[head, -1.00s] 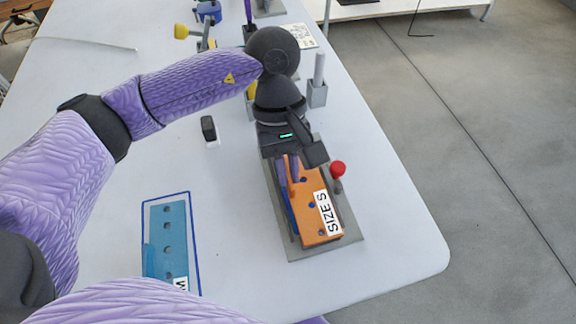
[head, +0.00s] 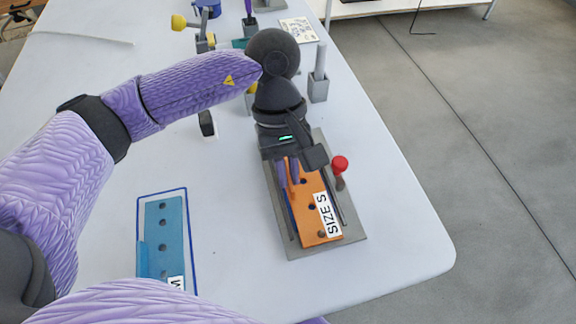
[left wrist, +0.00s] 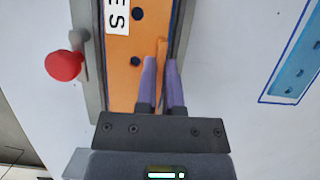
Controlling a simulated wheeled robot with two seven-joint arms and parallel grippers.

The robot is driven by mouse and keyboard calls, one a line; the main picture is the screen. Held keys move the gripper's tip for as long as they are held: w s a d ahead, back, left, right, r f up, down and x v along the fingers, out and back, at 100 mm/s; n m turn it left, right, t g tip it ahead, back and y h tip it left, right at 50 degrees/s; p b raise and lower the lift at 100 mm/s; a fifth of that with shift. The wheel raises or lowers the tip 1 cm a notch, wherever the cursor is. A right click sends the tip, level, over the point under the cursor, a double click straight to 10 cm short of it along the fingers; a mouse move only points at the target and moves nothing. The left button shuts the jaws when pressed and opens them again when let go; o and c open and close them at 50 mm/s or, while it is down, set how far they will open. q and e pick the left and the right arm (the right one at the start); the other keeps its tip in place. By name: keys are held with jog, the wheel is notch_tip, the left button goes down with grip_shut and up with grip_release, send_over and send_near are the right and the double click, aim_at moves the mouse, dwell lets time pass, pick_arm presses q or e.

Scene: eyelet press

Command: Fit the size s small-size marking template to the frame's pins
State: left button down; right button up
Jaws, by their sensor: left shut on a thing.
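The orange size S template (head: 309,228) has a white "SIZE S" label and a row of dark holes. It lies over the grey frame (head: 353,236), between the frame's dark side rails. In the left wrist view the template (left wrist: 121,85) lines up lengthwise with the frame (left wrist: 92,92). My left gripper (head: 288,182) is shut on the template's raised orange rib; its purple fingers (left wrist: 160,62) show on the rib in the left wrist view. The pins are not clearly visible, so I cannot tell whether the template is seated. My right gripper is not in view.
A red-knobbed lever (head: 340,163) stands at the frame's right side. A blue template (head: 163,238) labelled M lies in a blue outline at left. A small black block (head: 206,124) and a grey post holder (head: 318,88) stand farther back. The table's right edge is near.

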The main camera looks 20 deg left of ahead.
aim_at(288, 175)
pick_arm(q)
jog(key=c, duration=0.7)
grip_release()
jog(key=shift+o, duration=0.2)
jog(key=shift+r, duration=0.35)
notch_tip(288, 175, up, 2)
jog(key=shift+r+p, duration=0.1)
jog(key=shift+p, duration=0.75)
notch_tip(288, 175, up, 2)
jog(key=shift+p, duration=0.55)
jog(key=shift+r, duration=0.1)
